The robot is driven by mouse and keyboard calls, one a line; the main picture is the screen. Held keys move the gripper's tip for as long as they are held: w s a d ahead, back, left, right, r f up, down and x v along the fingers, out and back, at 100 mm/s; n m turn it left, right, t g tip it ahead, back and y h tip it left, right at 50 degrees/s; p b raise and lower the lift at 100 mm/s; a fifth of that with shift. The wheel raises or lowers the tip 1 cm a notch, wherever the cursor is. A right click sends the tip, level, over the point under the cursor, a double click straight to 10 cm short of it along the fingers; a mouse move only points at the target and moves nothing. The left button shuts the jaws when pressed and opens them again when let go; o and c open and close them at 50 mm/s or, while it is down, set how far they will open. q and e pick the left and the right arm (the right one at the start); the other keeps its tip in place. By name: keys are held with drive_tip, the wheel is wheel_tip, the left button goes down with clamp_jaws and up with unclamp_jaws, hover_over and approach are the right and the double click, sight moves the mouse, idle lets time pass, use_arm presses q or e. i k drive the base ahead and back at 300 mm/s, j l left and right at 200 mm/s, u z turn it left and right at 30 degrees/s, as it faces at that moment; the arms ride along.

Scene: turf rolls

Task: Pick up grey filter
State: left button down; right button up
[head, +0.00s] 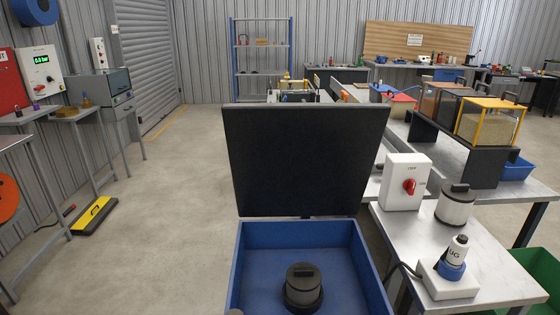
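Two filter-like cylinders with handles are in the head view. A dark grey one (303,286) stands upright in a round black seat inside the open blue box at the bottom centre. A pale grey one (454,208) with a dark top and handle stands upright on the metal table at the right. I cannot tell for certain which is the grey filter. Neither of my grippers shows, and nothing touches either cylinder.
The box's black lid (305,160) stands raised behind it. On the metal table (490,262) are a white switch box (405,182) with a red knob and a white-and-blue device (452,267) with a cable. A black stand (480,155) carries several framed containers.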

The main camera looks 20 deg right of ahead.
sight(303, 279)
drive_tip(key=j+u, duration=0.15)
drive_tip(key=u, duration=0.15)
drive_tip(key=j+u, duration=0.25)
drive_tip(key=i+j+u, duration=0.1)
drive_tip(key=j, duration=0.3)
drive_tip(key=i+j, duration=1.1)
drive_tip(key=i+z, duration=0.65)
drive_tip(key=i+j+z, duration=0.1)
drive_tip(key=i+z, duration=0.5)
drive_tip(key=z, duration=0.15)
drive_tip(key=i+z, duration=0.4)
drive_tip(key=i+j+z, duration=0.15)
drive_tip(key=z, duration=0.2)
drive_tip(key=i+z, duration=0.2)
drive_tip(key=z, duration=0.2)
drive_tip(key=i+j+z, duration=0.15)
drive_tip(key=z, duration=0.25)
drive_tip(key=i+j+z, duration=0.15)
drive_tip(key=z, duration=0.25)
drive_tip(key=i+j+z, duration=0.2)
drive_tip(key=z, duration=0.15)
drive_tip(key=i+j+z, duration=0.15)
drive_tip(key=j+z, duration=0.2)
drive_tip(key=i+j+z, duration=0.15)
drive_tip(key=j+z, duration=0.15)
